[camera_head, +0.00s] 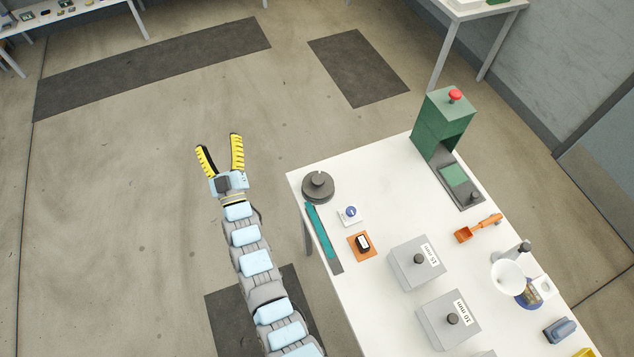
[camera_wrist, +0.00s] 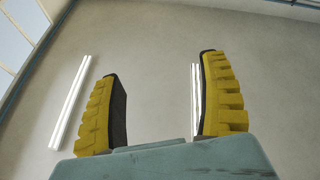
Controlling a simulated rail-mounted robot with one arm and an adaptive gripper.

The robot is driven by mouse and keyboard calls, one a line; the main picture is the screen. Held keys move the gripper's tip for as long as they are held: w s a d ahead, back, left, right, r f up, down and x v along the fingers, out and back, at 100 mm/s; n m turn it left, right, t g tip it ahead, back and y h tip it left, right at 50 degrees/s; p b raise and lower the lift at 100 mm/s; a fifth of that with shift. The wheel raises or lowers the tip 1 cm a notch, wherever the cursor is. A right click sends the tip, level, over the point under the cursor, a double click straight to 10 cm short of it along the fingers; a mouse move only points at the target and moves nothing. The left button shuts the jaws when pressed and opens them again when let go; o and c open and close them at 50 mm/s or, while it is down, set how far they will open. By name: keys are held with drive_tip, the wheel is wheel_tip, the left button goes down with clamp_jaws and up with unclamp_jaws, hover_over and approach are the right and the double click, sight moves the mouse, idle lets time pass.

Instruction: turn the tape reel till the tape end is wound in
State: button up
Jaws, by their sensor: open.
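In the wrist view, both fingers (camera_wrist: 160,100) frame a bare surface with two bright strips; the reel and tape do not show there.
On the white table (camera_head: 385,203) stand a green press (camera_head: 438,125) with a red button, a small white piece with a blue top (camera_head: 350,214), an orange pad (camera_head: 356,250) with a dark block, grey boxes (camera_head: 416,262) and an orange scoop (camera_head: 477,229). Floor around my gripper is clear.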

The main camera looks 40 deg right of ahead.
drive_tip(key=w+d+f+n+g+y+b, duration=0.4)
drive_tip(key=w+d+f+g, duration=0.15)
drive_tip(key=w+d, duration=0.5)
drive_tip(key=n+g+y+b, duration=0.5)
drive_tip(key=n+g+b, duration=0.5)
drive_tip(key=n+g, duration=0.55)
hover_over(317, 179)
wheel_tip(317, 179, down, 5)
drive_tip(key=shift+m, duration=0.45)
wheel_tip(317, 179, down, 17)
drive_tip(key=shift+f, duration=0.2)
drive_tip(key=c, duration=1.2)
